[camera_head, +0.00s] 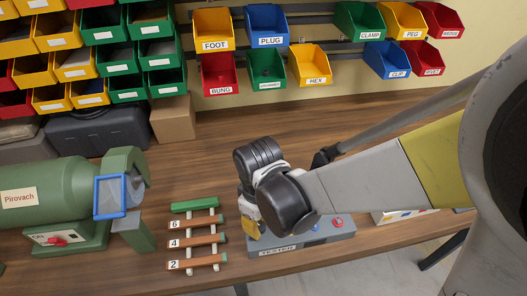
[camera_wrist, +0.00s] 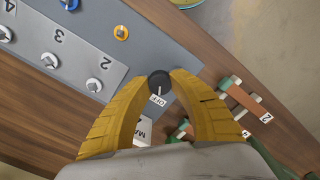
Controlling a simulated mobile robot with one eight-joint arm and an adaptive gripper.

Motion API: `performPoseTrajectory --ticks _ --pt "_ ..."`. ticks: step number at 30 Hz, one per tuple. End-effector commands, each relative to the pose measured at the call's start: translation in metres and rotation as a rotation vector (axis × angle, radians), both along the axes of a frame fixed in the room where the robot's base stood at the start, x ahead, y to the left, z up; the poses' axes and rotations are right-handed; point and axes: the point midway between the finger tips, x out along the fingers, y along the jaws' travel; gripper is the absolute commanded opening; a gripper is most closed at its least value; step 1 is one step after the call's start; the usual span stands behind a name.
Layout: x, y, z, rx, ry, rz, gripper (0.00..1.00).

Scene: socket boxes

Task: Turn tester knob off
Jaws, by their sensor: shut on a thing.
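The tester (camera_head: 318,240) is a low grey box on the workbench, seen under my arm in the head view. Its black round knob (camera_wrist: 159,78) shows in the wrist view, with a white OFF label (camera_wrist: 157,99) beside it. My gripper (camera_wrist: 161,84) has its two yellow fingers on either side of the knob, shut on it. In the head view the knob is hidden by my wrist, and only a bit of yellow finger shows. The knob's exact pointer angle is hard to tell.
Left of the tester stands a rack of numbered bars (camera_head: 196,242). Further left is a green machine (camera_head: 40,190) marked Pirovach. Labelled bins (camera_head: 267,25) hang at the back.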

Motion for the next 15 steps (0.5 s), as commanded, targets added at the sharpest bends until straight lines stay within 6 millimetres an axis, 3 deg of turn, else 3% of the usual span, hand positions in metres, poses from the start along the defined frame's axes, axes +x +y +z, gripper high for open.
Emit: performPoseTrajectory --ticks 10,11,12,13,15 --pt "0.0001 0.0001 0.0000 0.000 0.000 0.003 0.00" --pt "0.0001 0.0001 0.0000 0.000 0.000 0.003 0.28" --pt "0.0001 0.0001 0.0000 0.000 0.000 0.003 0.40" --pt "0.0001 0.0001 0.0000 0.000 0.000 0.003 0.50" --pt "0.0000 0.0000 0.0000 0.000 0.000 0.002 0.50"
